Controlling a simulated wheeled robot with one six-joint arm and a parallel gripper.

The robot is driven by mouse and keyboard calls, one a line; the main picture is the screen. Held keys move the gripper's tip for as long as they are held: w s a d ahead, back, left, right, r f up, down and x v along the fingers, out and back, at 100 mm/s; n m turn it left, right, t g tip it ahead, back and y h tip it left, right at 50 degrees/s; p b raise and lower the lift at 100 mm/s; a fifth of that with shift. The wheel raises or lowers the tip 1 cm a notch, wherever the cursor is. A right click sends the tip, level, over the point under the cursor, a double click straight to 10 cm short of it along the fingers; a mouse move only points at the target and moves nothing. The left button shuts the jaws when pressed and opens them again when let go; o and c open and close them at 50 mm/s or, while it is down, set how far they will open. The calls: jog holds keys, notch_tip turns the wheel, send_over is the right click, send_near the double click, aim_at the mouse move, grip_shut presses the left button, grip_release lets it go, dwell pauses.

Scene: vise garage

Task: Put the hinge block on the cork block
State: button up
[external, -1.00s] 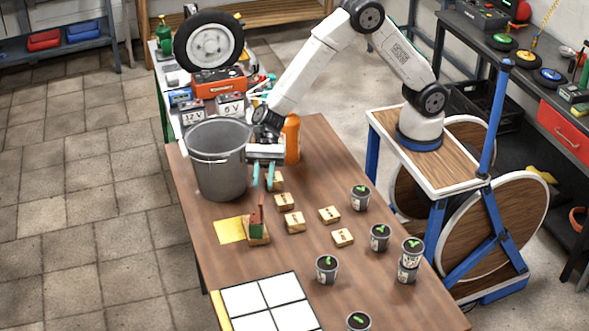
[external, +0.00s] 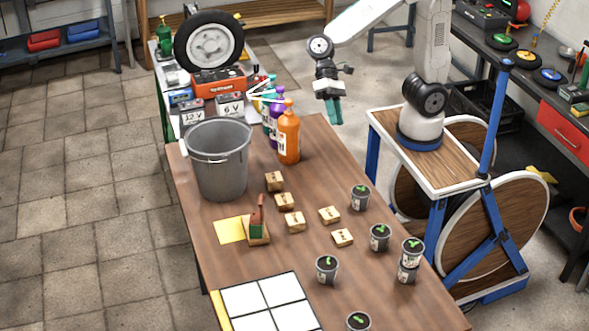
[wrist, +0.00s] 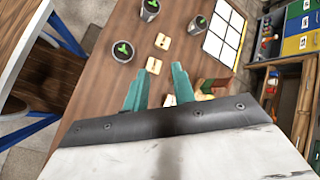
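Several small tan wooden blocks with dark marks lie on the brown table, including one near the bucket (external: 274,181) and one nearer the pots (external: 342,237). The marks are too small to tell which is the hinge block. My gripper (external: 335,112) is raised beyond the table's far right edge, away from all blocks. In the wrist view its teal fingers (wrist: 160,69) are apart, with nothing seen between them.
A grey bucket (external: 221,165) and an orange bottle (external: 288,137) stand at the table's far end. Several potted seedlings, one pair stacked (external: 410,258), stand on the right. The table's middle has free room.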

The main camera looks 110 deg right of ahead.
jog(key=s+d+n+h, duration=0.4)
jog(key=s+d, duration=0.3)
jog(key=s, duration=0.4)
jog(key=s+d+n+h, duration=0.4)
jog(key=s+d, duration=0.3)
jog(key=s, duration=0.4)
jog(key=shift+n+t+h, duration=0.3)
jog(key=shift+n+t, duration=0.1)
jog(key=shift+n, duration=0.4)
jog(key=shift+d, duration=0.1)
